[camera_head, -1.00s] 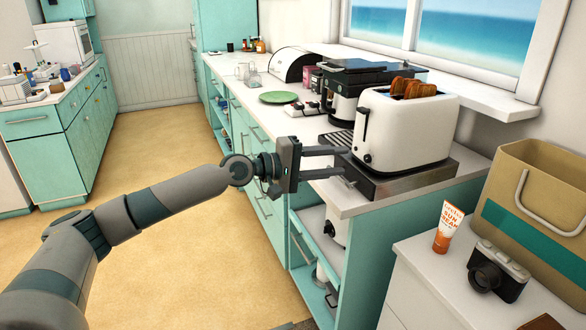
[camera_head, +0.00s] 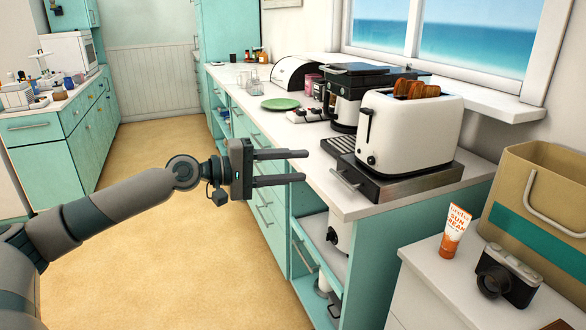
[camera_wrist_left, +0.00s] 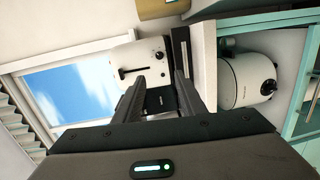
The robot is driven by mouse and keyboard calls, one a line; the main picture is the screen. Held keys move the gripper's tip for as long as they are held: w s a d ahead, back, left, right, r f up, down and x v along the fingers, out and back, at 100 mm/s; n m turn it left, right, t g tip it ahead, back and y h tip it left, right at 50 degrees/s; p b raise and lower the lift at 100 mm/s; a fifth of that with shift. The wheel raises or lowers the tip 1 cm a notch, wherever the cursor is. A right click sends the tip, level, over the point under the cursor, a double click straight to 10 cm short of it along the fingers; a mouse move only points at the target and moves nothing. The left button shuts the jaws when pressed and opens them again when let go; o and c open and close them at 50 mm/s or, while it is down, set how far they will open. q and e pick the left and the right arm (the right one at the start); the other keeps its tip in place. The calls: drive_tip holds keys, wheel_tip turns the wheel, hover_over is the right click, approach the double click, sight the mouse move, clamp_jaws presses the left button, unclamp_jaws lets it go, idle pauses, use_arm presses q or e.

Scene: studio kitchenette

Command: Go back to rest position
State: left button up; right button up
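My left gripper (camera_head: 304,167) is open and empty in the head view. Its two fingers point right, in front of the counter edge and left of the toaster. The white toaster (camera_head: 415,130) with toast in its slots stands on a dark metal base on the counter, apart from the fingers. In the left wrist view my left gripper (camera_wrist_left: 181,75) shows its two fingers spread, with the toaster (camera_wrist_left: 140,65) beyond them. My right gripper is not in view.
The counter (camera_head: 350,200) runs along the right, with a green plate (camera_head: 281,104) and a coffee machine (camera_head: 350,95). A sunscreen tube (camera_head: 455,231), a camera (camera_head: 507,275) and a tan bag (camera_head: 540,205) are at lower right. The floor (camera_head: 160,240) on the left is clear.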

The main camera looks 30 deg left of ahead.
use_arm(q)
drive_tip(key=shift+f, duration=0.1)
idle(0.4)
